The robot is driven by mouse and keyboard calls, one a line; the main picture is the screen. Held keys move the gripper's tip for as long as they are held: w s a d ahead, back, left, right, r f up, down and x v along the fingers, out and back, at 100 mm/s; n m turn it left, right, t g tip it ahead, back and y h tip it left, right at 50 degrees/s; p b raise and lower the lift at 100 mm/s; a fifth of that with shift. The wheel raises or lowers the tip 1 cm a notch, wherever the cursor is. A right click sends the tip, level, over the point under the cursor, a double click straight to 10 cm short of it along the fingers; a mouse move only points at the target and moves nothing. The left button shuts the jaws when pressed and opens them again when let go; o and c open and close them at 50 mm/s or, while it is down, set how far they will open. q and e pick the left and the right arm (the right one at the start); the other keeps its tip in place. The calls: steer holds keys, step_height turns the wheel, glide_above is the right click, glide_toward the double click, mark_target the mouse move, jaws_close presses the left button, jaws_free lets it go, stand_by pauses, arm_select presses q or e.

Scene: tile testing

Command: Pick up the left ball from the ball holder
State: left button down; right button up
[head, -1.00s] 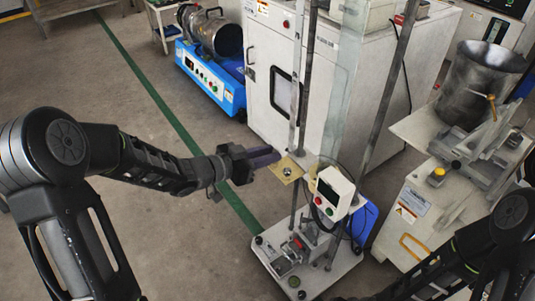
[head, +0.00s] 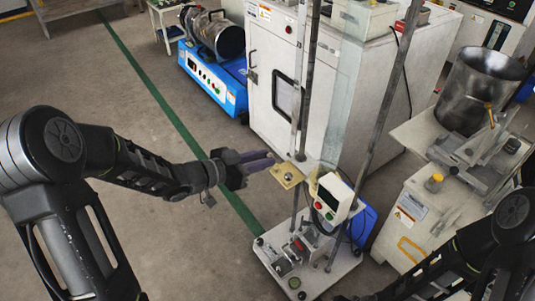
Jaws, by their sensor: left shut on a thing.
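The ball holder (head: 280,170) is a small yellowish plate on the test stand, in the middle of the head view. A small dark, shiny round shape (head: 288,177) shows on the plate. My left gripper (head: 272,159) is just left of the plate, with its purplish fingers pointing right toward it. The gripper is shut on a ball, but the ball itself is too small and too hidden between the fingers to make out. My right arm shows at the lower right; its gripper is out of the picture.
The stand has upright metal posts, a clear panel and a white control box (head: 333,194) close to the right of the holder. A white cabinet (head: 268,65) stands behind. A metal pot (head: 480,90) is on a machine at right. Open floor lies left.

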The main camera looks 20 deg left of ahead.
arm_select(q)
steer(key=shift+p+v, duration=0.85)
steer(key=shift+v, duration=0.65)
steer(key=shift+s+a+r, duration=0.1)
steer(key=shift+s+a, duration=0.05)
steer(key=shift+s, duration=0.1)
